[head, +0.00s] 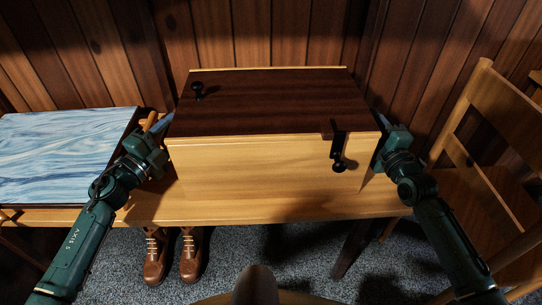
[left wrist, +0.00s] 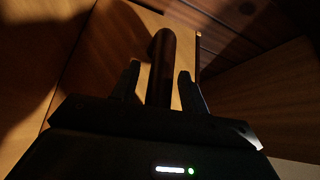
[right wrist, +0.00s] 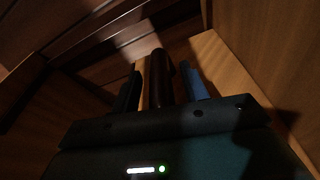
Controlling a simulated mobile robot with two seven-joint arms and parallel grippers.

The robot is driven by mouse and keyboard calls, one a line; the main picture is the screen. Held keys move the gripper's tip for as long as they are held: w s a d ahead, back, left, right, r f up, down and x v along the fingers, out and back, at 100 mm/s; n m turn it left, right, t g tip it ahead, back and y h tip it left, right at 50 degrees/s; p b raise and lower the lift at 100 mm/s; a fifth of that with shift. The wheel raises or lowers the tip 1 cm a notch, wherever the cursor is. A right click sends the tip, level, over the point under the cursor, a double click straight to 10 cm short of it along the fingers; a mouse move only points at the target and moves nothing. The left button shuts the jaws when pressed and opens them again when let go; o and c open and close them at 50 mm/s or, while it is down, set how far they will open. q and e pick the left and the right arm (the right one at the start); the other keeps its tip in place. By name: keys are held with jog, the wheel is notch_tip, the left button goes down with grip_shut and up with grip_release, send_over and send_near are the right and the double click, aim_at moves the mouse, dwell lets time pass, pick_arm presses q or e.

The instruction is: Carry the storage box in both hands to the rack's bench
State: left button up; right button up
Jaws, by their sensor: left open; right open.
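The storage box (head: 265,165) is a large light-wood box with a dark brown lid (head: 270,100), standing level on a light wooden bench (head: 300,207) in the head view. My left gripper (head: 163,124) is at its left side and my right gripper (head: 380,122) at its right side. In the left wrist view a dark bar-like handle (left wrist: 162,65) lies between my open left fingers. In the right wrist view a similar dark handle (right wrist: 159,75) lies between my open right fingers. Both fingers stand apart from the bars. The handles are hidden in the head view.
A blue marbled panel (head: 65,150) lies to the left of the box. A wooden chair (head: 490,170) stands close on the right. Brown shoes (head: 172,255) are on the grey carpet under the bench. A wood-paneled wall (head: 270,35) is behind. A black latch (head: 339,155) hangs on the box front.

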pick_arm(q)
jog(key=v, duration=0.7)
jog(key=shift+s+a+f, duration=0.1)
jog(key=shift+s+a, duration=0.25)
jog(key=shift+s, duration=0.05)
pick_arm(e)
jog(key=shift+s, duration=0.15)
pick_arm(q)
jog(key=shift+f, duration=0.15)
pick_arm(e)
jog(key=shift+s+d+f, duration=0.1)
jog(key=shift+s+d, duration=0.2)
jog(key=shift+s, duration=1)
jog(key=shift+s+d+f, duration=0.1)
jog(key=shift+s+d, duration=0.15)
jog(key=shift+s, duration=1)
jog(key=shift+s+d, duration=0.3)
jog(key=shift+s, duration=1)
